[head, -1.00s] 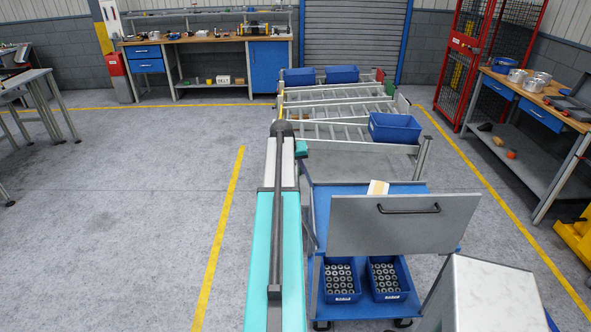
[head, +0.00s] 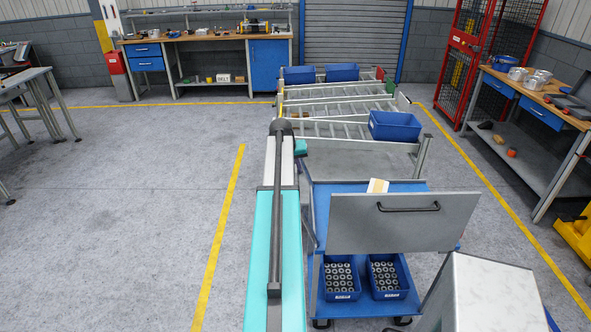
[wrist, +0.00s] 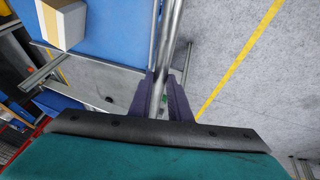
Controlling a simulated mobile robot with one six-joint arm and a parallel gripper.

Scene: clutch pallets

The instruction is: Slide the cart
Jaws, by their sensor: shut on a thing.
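The blue cart (head: 408,187) stands right of my arm in the head view. An upright grey panel with a black handle (head: 405,225) is at its near side. Two blue bins of metal rings (head: 341,279) (head: 385,278) sit on its lower shelf. A small white and tan box (head: 378,186) lies on its top, and shows in the wrist view (wrist: 63,22) on the blue surface. In the wrist view my gripper (wrist: 165,98) has its dark purple fingers shut on a grey metal bar of the cart (wrist: 168,50). In the head view my gripper is mostly hidden.
A roller rack (head: 345,110) with blue bins (head: 395,126) stands just beyond the cart. A workbench (head: 545,95) and red cage (head: 470,60) are at the right. A white-topped grey block (head: 490,290) is close at the lower right.

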